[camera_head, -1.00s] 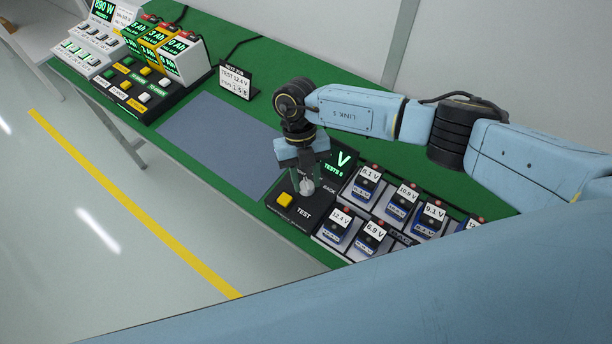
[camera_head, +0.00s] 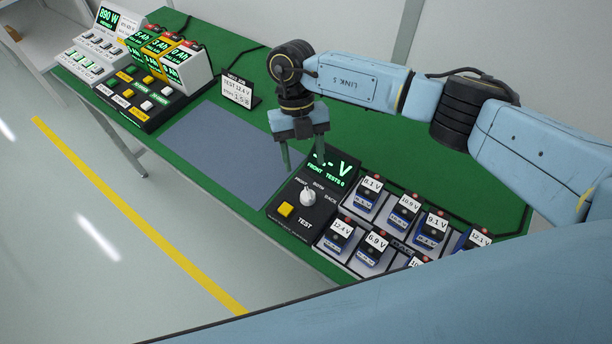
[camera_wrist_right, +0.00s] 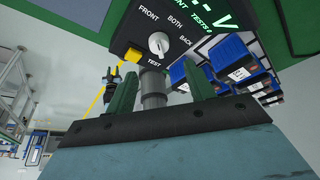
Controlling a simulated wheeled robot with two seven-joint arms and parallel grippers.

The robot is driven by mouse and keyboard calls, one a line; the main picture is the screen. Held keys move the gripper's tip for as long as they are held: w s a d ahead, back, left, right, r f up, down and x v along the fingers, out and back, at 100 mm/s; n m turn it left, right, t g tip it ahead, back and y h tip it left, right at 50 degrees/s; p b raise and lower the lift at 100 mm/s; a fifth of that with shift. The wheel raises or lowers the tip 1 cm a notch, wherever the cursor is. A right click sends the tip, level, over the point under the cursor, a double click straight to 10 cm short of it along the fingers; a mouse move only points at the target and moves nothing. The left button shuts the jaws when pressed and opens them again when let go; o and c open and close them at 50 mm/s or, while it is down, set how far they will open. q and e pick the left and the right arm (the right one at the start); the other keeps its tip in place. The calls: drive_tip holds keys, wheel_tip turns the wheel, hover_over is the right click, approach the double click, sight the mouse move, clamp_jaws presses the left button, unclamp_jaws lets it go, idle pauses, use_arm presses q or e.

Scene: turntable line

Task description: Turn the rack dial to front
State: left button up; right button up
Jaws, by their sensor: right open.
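The rack dial (camera_head: 307,197) is a pale round knob on a black panel marked FRONT, BOTH and BACK. The panel's green display (camera_head: 328,172) reads FRONT and TESTS 0. My right gripper (camera_head: 303,160) is open and empty, above and behind the dial and apart from it. In the right wrist view the dial (camera_wrist_right: 158,43) stands clear beyond the open fingers (camera_wrist_right: 160,90). My left gripper is not in view.
A yellow TEST button (camera_head: 285,209) sits beside the dial. A small sign (camera_head: 237,90) stands behind a bare grey mat (camera_head: 225,150). Button panels and chargers (camera_head: 140,95) stand at the far left.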

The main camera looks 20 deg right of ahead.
drive_tip(key=v, duration=0.5)
idle(0.4)
